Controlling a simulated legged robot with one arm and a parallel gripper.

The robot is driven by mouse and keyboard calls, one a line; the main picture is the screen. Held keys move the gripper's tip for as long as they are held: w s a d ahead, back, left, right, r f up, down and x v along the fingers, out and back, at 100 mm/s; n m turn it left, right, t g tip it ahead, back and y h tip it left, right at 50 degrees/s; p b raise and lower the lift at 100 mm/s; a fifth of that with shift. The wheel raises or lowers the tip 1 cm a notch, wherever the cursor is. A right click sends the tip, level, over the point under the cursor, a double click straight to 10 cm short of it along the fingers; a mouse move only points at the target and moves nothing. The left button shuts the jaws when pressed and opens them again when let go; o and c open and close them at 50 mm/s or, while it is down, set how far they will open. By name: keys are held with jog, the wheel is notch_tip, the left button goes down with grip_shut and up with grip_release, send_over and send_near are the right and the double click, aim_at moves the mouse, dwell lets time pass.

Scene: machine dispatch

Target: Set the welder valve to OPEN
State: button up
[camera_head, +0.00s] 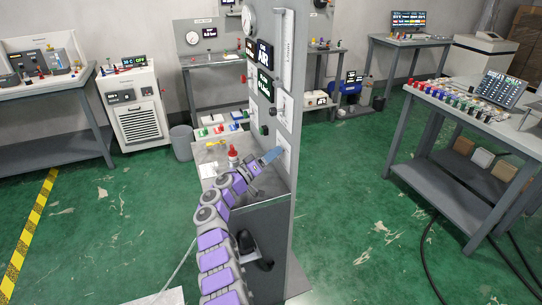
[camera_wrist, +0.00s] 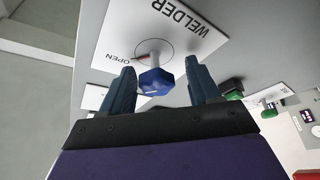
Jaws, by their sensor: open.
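The welder valve's blue faceted knob (camera_wrist: 155,82) stands out on a pale stem from a white plate (camera_wrist: 185,28) marked WELDER and OPEN. A small red mark by the stem lies on the OPEN side; its exact direction is hard to tell. My gripper (camera_wrist: 160,75) is open, with one finger on each side of the knob and visible gaps, so it does not clasp it. In the head view my gripper (camera_head: 271,155) reaches the lower part of the upright grey panel (camera_head: 297,60), at a white plate (camera_head: 284,140).
Green knobs (camera_wrist: 233,88) on neighbouring plates are right of my gripper in the wrist view. A bench with a red-capped bottle (camera_head: 233,155) stands left of the panel. A table with coloured parts (camera_head: 455,103) is at right. Green floor between is mostly clear.

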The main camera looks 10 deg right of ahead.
jog(key=n+y, duration=0.1)
jog(key=n, duration=0.4)
jog(key=shift+d+r+y, duration=0.1)
jog(key=shift+y, duration=0.3)
jog(key=n+y, duration=0.2)
jog(key=n, duration=0.3)
jog(key=n+g+y+p, duration=0.1)
jog(key=n, duration=0.3)
jog(key=shift+n+g+y+b, duration=0.3)
jog(key=shift+n+g+b, duration=0.15)
jog(key=shift+n+g, duration=0.4)
jog(key=shift+n, duration=0.25)
